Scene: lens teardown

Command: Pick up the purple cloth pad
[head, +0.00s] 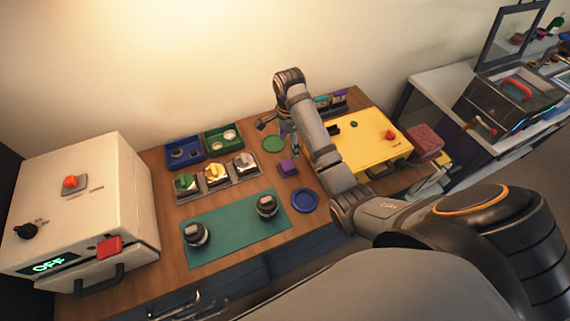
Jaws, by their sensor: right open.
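The purple cloth pad (288,168) is a small block-like piece on the wooden desk, between the row of dials and the yellow box. My right gripper (291,146) hangs just behind and above it, pointing down. It is small in the picture and partly hidden by my own forearm; its jaws look open, with nothing seen between them. I cannot tell the exact height gap to the pad. My left gripper is not in the picture.
A green disc (273,145) lies behind the pad and a blue round dish (304,201) in front. A grey tray (219,184) with lens parts is to the left. A green mat (232,228) bears two dark lens parts. A yellow box (368,142) stands right.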

